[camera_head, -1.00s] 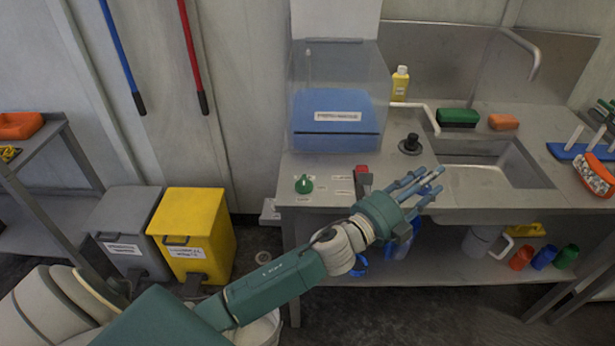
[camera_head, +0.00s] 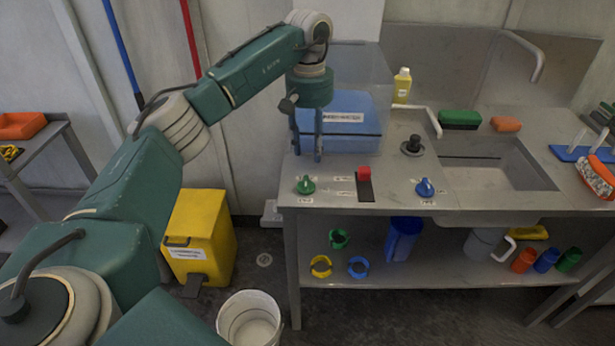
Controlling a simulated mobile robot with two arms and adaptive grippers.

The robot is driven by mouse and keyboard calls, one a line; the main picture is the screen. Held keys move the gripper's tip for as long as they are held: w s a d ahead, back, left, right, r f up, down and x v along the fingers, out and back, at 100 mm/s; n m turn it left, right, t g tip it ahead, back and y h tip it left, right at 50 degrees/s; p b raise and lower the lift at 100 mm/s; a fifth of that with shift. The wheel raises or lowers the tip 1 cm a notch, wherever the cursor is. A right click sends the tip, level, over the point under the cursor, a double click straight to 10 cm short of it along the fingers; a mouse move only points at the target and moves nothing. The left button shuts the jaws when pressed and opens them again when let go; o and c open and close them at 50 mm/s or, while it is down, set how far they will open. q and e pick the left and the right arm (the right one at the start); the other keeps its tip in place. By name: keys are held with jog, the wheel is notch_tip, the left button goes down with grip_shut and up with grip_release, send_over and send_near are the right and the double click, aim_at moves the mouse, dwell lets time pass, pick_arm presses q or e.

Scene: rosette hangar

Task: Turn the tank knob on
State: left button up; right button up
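A green knob (camera_head: 305,185) sits on the front left of the steel counter, with small labels beside it. A blue knob (camera_head: 425,187) sits further right along the same front edge. A red switch (camera_head: 364,173) on a dark plate lies between them. The labels are too small to read, so I cannot tell which knob is the tank's. My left gripper (camera_head: 307,154) points down in front of the blue tank-like box (camera_head: 340,102), above and behind the green knob. Its fingers are apart, with nothing between them, and do not touch the knob. My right gripper is out of view.
A clear cover stands around the blue box. A black knob (camera_head: 412,146), a sink (camera_head: 490,178) and brushes lie to the right. A yellow bin (camera_head: 201,235) and a white bucket (camera_head: 249,322) stand on the floor. Coloured rings and cups lie on the lower shelf.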

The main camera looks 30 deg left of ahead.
aim_at(308, 180)
pick_arm(q)
jog(key=f, duration=0.3)
jog(key=f+p, duration=0.1)
jog(key=f, duration=0.3)
jog(key=f+p, duration=0.1)
jog(key=f, duration=0.2)
jog(key=shift+s+a+f, duration=0.1)
jog(key=shift+a+f, duration=0.15)
jog(key=shift+a, duration=0.05)
grip_shut()
